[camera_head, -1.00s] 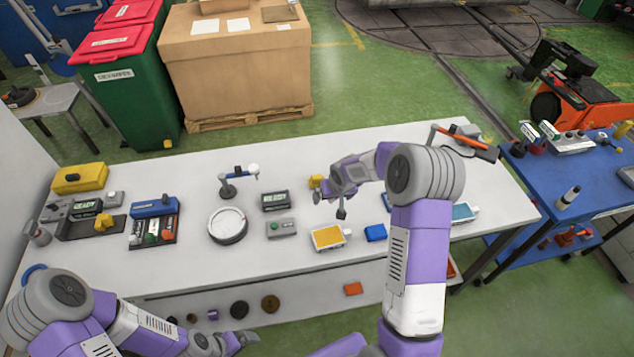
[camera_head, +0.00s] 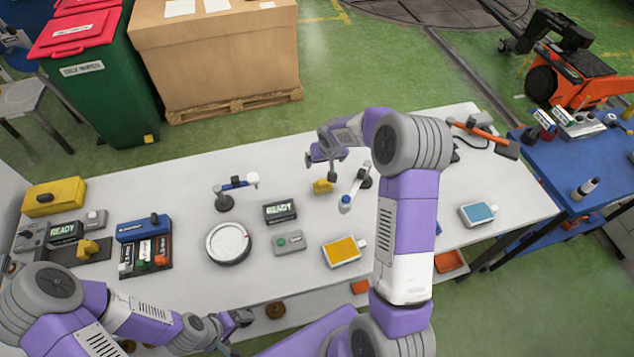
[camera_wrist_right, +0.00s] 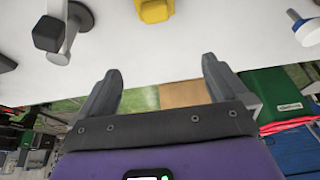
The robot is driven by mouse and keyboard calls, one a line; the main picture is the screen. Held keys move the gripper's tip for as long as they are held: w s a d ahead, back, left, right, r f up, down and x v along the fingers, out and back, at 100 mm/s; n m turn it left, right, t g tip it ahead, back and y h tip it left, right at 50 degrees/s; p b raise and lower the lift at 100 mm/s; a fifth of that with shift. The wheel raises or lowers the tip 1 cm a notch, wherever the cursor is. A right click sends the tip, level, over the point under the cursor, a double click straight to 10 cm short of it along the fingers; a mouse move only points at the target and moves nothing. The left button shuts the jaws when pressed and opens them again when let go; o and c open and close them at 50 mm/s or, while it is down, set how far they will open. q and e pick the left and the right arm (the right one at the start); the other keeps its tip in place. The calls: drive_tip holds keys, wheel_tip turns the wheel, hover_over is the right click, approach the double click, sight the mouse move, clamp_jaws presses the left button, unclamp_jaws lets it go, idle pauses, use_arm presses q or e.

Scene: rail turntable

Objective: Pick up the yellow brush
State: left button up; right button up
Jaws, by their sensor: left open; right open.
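Two yellow things could be the brush, and I cannot tell which: a small yellow piece (camera_head: 322,186) on the white table (camera_head: 185,190), just below my right gripper, and a flat yellow-topped white piece with a short neck (camera_head: 344,251) nearer the front edge. My right gripper (camera_head: 322,160) is open and empty above the table. Its spread fingers show in the right wrist view (camera_wrist_right: 160,85), with a yellow piece (camera_wrist_right: 155,10) beyond them, apart from them. My left gripper (camera_head: 237,322) is open, low by the table's front edge, touching nothing that I can see.
A blue-topped flat piece (camera_head: 478,213) lies right of my right arm.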

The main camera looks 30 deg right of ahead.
drive_tip(key=s+f+b, duration=0.2)
drive_tip(key=s, duration=0.1)
drive_tip(key=b, duration=0.6)
hover_over(323, 182)
drive_tip(key=s, duration=0.2)
wheel_tip(323, 182, down, 6)
drive_tip(key=r, duration=0.1)
drive_tip(key=x, duration=0.5)
drive_tip(key=p+x, duration=0.1)
drive_tip(key=x, duration=0.2)
drive_tip(key=shift+s+a, duration=0.25)
use_arm(q)
wheel_tip(323, 182, down, 8)
drive_tip(key=s, duration=0.1)
drive_tip(key=shift+s+r, duration=0.25)
use_arm(e)
drive_tip(key=shift+c, duration=0.3)
drive_tip(key=c, duration=1.1)
use_arm(q)
drive_tip(key=shift+r, duration=0.1)
use_arm(e)
wheel_tip(323, 182, up, 10)
